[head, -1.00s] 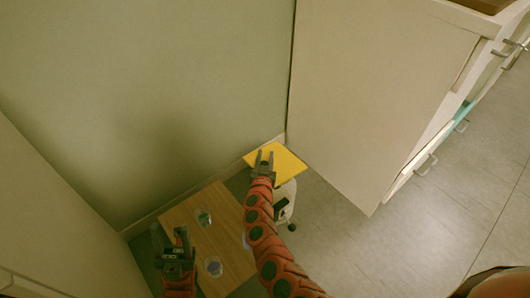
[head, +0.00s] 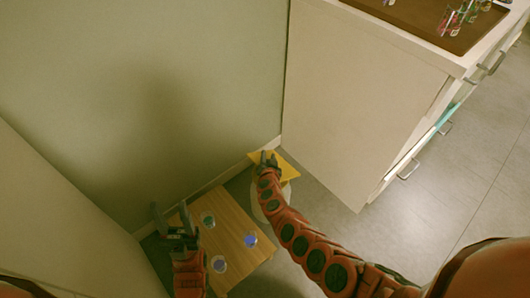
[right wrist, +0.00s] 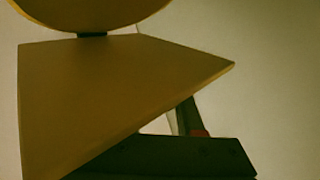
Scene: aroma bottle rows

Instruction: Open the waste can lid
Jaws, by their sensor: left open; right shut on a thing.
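The waste can's yellow lid (head: 288,168) is in the head view, low in the corner beside the white cabinet. Part of the pale can body (head: 286,190) shows under it, mostly hidden by my right arm. My right gripper (head: 268,157) is at the lid and shut on it. In the right wrist view the lid is a broad yellowish panel (right wrist: 110,90) with dark finger parts beneath its lower right edge. A curved yellowish piece shows above it, joined by a dark connector. My left gripper (head: 171,212) is open and empty, beside the wooden board's left edge.
A wooden surface (head: 232,226) bears several small glass jars, one with blue contents (head: 250,240). A white cabinet (head: 350,110) stands at the right, with a brown tray (head: 410,18) of bottles on top. Walls close in behind and left. Grey floor (head: 430,220) is clear at right.

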